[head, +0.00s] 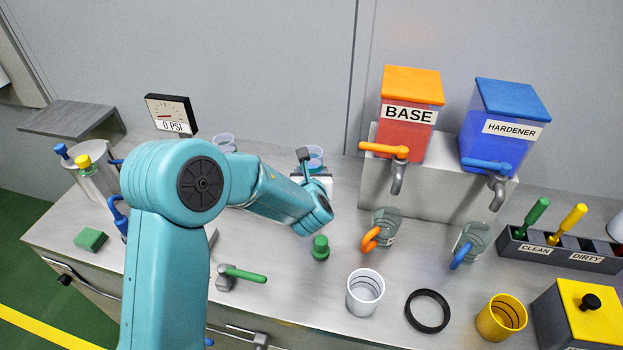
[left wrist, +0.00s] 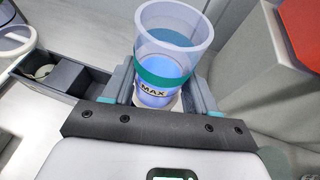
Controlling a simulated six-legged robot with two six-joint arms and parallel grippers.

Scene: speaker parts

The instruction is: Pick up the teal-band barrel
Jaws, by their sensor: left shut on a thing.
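The teal-band barrel (left wrist: 165,72) is a clear cup with a teal stripe, a "MAX" label and bluish contents. In the left wrist view it stands between the two fingers of my left gripper (left wrist: 160,98), which is shut on it. In the head view the top of the barrel (head: 315,155) shows past the end of my left arm, toward the back of the bench. My left gripper (head: 311,172) is mostly hidden there by my own wrist. I cannot tell whether the barrel's bottom touches a surface. My right gripper is not in view.
Another clear cup (head: 223,142) stands near the gauge (head: 172,114). BASE (head: 408,115) and HARDENER (head: 505,129) dispensers stand at back right. A green knob (head: 320,247), white cup (head: 365,293), black ring (head: 427,311) and yellow cup (head: 501,318) are nearer the front.

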